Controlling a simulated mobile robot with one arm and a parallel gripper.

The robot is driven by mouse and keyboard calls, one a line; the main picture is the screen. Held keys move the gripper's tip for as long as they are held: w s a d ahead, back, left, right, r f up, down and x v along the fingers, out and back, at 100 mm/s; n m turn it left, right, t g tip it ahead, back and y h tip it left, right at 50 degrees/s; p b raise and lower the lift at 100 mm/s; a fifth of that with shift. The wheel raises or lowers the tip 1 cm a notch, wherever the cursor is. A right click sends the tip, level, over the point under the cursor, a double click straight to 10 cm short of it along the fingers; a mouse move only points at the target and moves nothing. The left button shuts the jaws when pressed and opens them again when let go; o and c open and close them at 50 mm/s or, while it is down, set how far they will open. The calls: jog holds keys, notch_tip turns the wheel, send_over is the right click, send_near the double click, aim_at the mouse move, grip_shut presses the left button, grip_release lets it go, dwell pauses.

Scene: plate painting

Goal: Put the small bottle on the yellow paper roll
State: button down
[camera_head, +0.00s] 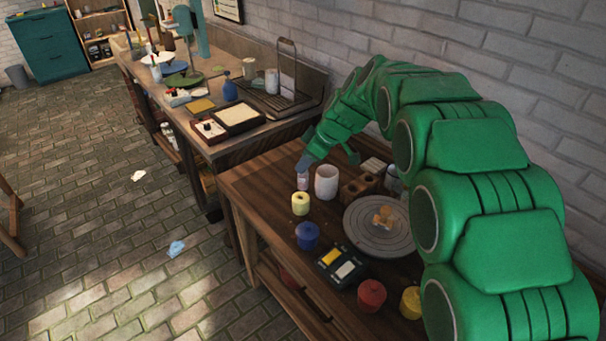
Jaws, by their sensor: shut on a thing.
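My gripper (306,164) hangs over the left back part of the wooden table and is shut on the small bottle (303,181), a pale, upright bottle. Its fingers hide the bottle's top. The yellow paper roll (300,204) is a short pale-yellow cylinder standing upright on the table. The bottle shows just above the roll in the picture. I cannot tell whether it is over the roll or behind it, or whether they touch.
A white cup (327,182) stands close right of the bottle. A blue jar (307,235) is in front of the roll. A grey round plate (360,238), a palette (329,277), a red jar (371,295) and a yellow jar (411,301) fill the right side.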

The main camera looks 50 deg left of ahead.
jog(key=w+a+f, duration=0.2)
jog(key=a+f, duration=0.1)
jog(key=f, duration=0.5)
jog(key=shift+a, duration=0.35)
jog(key=shift+f, duration=0.25)
jog(key=c, duration=0.9)
grip_release()
jog(key=v, duration=1.2)
jog(key=shift+r, duration=0.15)
